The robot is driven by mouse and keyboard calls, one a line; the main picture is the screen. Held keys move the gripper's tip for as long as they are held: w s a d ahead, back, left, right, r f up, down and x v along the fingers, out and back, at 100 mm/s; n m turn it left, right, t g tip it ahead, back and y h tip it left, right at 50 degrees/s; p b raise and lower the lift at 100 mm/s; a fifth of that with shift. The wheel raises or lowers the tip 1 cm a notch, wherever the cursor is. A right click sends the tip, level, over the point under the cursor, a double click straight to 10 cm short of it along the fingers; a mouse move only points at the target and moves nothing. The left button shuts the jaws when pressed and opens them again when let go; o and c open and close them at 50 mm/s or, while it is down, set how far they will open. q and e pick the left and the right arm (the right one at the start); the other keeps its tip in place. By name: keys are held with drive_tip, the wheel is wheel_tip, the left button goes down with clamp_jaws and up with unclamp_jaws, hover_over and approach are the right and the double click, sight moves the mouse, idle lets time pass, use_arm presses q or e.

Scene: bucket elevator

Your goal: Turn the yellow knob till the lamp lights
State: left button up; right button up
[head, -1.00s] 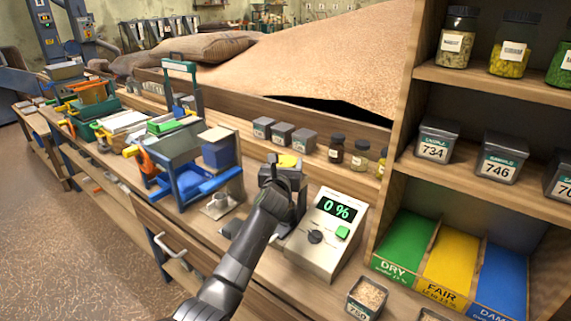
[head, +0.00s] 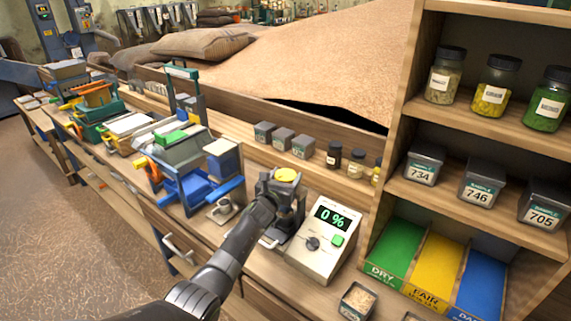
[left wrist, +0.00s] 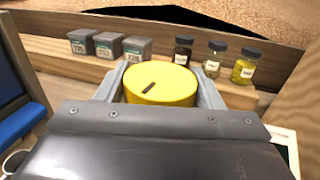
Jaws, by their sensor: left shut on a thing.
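The yellow knob (head: 286,175) is round and faces up. It also shows in the left wrist view (left wrist: 160,88), with a short dark mark on its top pointing up and to the right. My left gripper (head: 284,184) is shut on the knob. In the left wrist view its grey fingers (left wrist: 160,90) stand on the left and right sides of the knob. The body under the knob is mostly hidden by my gripper. I cannot make out a lit lamp. My right gripper is not in view.
A meter (head: 318,240) reading 0 %, with a black dial and green button, stands close right of my gripper. Grey tins (head: 281,140) and small jars (head: 334,154) line the ledge behind. A blue-framed device (head: 187,165) stands left. A wooden shelf (head: 470,117) rises at right.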

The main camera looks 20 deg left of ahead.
use_arm(q)
drive_tip(key=shift+w+r+m+h+p, duration=0.1)
drive_tip(key=shift+r+m+h+p, duration=0.4)
drive_tip(key=shift+h+p, duration=0.45)
drive_tip(key=shift+f+m+g+h, duration=0.3)
drive_tip(key=shift+m+h, duration=0.4)
drive_tip(key=shift+h, duration=0.35)
drive_tip(key=shift+a+f+m+g+h+b, duration=0.1)
drive_tip(key=shift+m+g+h+b, duration=0.4)
drive_tip(key=shift+h, duration=0.4)
drive_tip(key=m+g+h+b, duration=0.1)
drive_tip(key=m+h+b, duration=0.1)
drive_tip(key=b, duration=0.1)
drive_tip(key=shift+f+h, duration=0.1)
drive_tip(key=shift+h, duration=0.3)
drive_tip(key=shift+m+g+h+b, duration=0.7)
drive_tip(key=shift+g+b, duration=0.1)
drive_tip(key=shift+b, duration=0.65)
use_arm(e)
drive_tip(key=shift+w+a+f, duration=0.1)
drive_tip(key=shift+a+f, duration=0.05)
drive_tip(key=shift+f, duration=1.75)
use_arm(q)
drive_tip(key=shift+r, duration=0.2)
drive_tip(key=o, duration=1)
drive_tip(key=shift+f, duration=0.15)
drive_tip(key=shift+s, duration=0.2)
